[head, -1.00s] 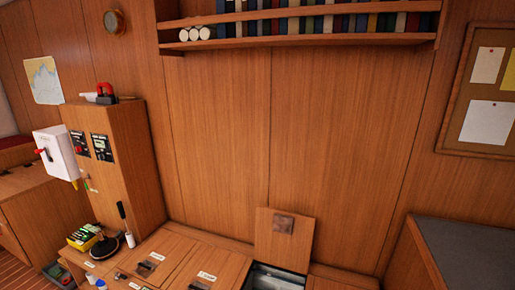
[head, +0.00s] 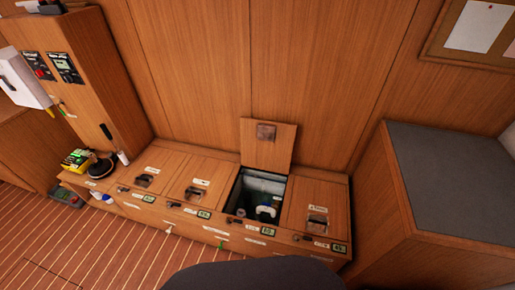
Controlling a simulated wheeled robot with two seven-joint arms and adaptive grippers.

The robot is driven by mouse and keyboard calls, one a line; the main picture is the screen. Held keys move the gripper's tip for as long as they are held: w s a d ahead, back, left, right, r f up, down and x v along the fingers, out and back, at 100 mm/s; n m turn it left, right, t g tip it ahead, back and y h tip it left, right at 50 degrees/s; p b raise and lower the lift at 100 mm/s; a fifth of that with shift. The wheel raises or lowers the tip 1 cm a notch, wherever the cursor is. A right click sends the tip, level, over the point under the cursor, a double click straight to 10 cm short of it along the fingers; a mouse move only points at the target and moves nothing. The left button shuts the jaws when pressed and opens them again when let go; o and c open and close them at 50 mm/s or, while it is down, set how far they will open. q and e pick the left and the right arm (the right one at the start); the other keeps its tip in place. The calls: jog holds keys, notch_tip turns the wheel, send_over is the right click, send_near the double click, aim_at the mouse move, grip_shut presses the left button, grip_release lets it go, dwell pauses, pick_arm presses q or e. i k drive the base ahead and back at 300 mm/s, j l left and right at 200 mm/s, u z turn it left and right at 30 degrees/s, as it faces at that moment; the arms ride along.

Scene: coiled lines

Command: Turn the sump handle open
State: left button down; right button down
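The long wooden locker bench (head: 215,225) runs along the wall in the head view. One lid (head: 268,147) stands raised against the wall, and its compartment (head: 258,190) is open. A white and blue object (head: 266,211) sits inside, partly in shadow. Small handles or latches show along the bench front, such as one at the left (head: 169,229) and one below the right lid (head: 308,238). The labels are too small to read, so I cannot tell which is the sump handle. Neither of my grippers is in view.
A dark-topped wooden counter (head: 450,180) stands at the right. A tall cabinet with panels (head: 75,75) and a white box (head: 24,78) stand at the left. A yellow box (head: 78,159) and a dark round object (head: 102,168) sit on the bench's left end. The striped floor (head: 95,245) is clear at front left.

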aim_at(175, 204)
jog(key=j+u, duration=0.15)
jog(key=u, duration=0.25)
jog(key=j+u, duration=0.15)
jog(key=u, duration=0.3)
